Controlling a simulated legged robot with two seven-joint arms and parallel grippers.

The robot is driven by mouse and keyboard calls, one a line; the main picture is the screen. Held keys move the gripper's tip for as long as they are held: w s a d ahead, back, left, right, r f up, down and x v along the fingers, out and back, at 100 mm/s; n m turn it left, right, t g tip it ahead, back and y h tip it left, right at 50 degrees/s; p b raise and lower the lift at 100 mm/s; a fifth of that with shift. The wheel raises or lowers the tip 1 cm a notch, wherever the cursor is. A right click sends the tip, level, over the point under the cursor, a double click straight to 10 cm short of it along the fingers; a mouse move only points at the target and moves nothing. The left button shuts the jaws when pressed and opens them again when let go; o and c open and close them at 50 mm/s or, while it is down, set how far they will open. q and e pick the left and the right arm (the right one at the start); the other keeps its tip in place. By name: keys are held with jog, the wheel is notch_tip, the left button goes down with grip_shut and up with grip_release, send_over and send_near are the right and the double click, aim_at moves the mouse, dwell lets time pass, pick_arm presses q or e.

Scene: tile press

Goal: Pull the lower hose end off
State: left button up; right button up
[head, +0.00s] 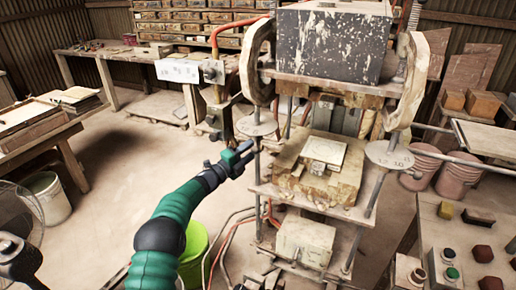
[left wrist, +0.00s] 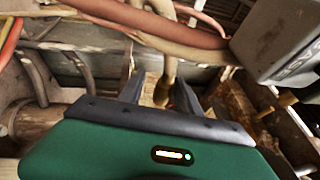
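My left gripper (head: 240,158) reaches in from the left on the green arm, beside the left side of the press (head: 330,40). In the left wrist view its two dark fingers (left wrist: 158,95) stand apart. A tan hose (left wrist: 166,45) comes down from the top of that view to a brass-coloured end (left wrist: 163,90), which shows in the gap between the fingers. I cannot tell whether the fingers touch it or how deep it lies between them. In the head view this hose end cannot be made out at the gripper.
Red and pale hoses (head: 222,240) hang low left of the press, near a lime-green bucket (head: 194,240). In the left wrist view thick reddish hoses (left wrist: 150,28) cross above the fingers, and a grey box (left wrist: 280,40) is at the right.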

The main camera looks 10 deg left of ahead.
pick_arm(q)
jog(key=shift+o, duration=0.2)
jog(key=shift+a, duration=0.2)
jog(key=shift+a+r, duration=0.1)
jog(key=shift+a, duration=0.1)
jog(key=b+v, duration=0.2)
jog(key=v, duration=1.4)
jog(key=shift+s+a+f+b, duration=0.15)
jog(key=shift+a+f+b, duration=0.15)
jog(key=shift+b, duration=0.05)
pick_arm(e)
jog(key=f, duration=0.2)
jog(key=shift+a+f, duration=0.3)
jog(key=shift+d, duration=0.1)
